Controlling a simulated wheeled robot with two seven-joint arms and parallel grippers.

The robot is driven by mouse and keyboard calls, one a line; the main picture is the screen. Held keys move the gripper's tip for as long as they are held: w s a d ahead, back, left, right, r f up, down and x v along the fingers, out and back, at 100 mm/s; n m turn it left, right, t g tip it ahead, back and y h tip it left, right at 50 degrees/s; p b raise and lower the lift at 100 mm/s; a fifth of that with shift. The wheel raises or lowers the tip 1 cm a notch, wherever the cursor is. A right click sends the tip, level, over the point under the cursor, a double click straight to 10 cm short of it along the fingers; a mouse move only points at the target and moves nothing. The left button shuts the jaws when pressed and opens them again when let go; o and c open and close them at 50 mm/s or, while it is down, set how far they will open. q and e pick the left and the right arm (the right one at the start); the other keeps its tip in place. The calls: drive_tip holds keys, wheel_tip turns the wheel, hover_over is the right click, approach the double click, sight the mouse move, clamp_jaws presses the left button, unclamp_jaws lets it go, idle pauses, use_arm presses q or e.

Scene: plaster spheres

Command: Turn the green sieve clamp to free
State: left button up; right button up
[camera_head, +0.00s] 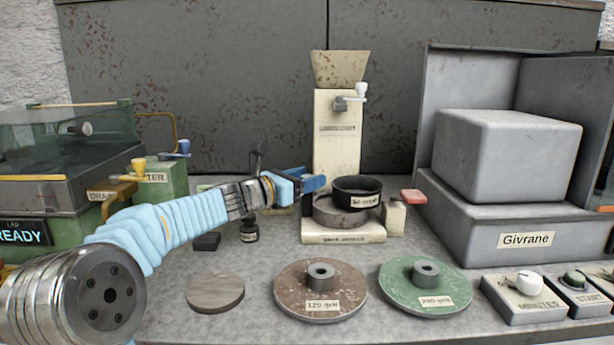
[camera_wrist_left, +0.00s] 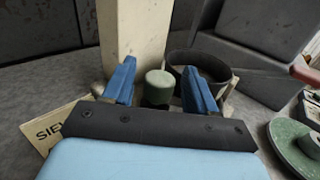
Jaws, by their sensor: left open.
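The green sieve clamp (camera_wrist_left: 159,84) shows in the left wrist view as a round green knob on a dark stem. It stands between the two blue fingers of my left gripper (camera_wrist_left: 159,70), with a gap on each side. In the head view my left gripper (camera_head: 312,184) reaches in from the left, open, just left of the black sieve ring (camera_head: 358,191). The clamp is hidden behind it there. The sieve ring also shows in the left wrist view (camera_wrist_left: 208,62), behind the right finger. My right gripper is not in view.
The cream machine (camera_head: 338,145) stands just behind the gripper. A small dark bottle (camera_head: 249,231) is below my wrist. A brown disc (camera_head: 298,294), a green disc (camera_head: 402,294) and a grey disc (camera_head: 215,292) lie in front. The grey Givrane box (camera_head: 465,240) fills the right.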

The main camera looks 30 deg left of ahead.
use_arm(q)
drive_tip(key=shift+w+d, duration=0.1)
drive_tip(key=shift+w, duration=0.05)
drive_tip(key=shift+c, duration=0.3)
drive_tip(key=c, duration=0.9)
drive_tip(key=shift+o, duration=0.2)
drive_tip(key=shift+m+h, duration=0.3)
drive_tip(key=m+g+h, duration=0.2)
drive_tip(key=m+h, duration=0.1)
drive_tip(key=h, duration=0.1)
drive_tip(key=shift+m+g+h, duration=1.5)
drive_tip(key=shift+g+h, duration=0.3)
drive_tip(key=shift+h, duration=0.2)
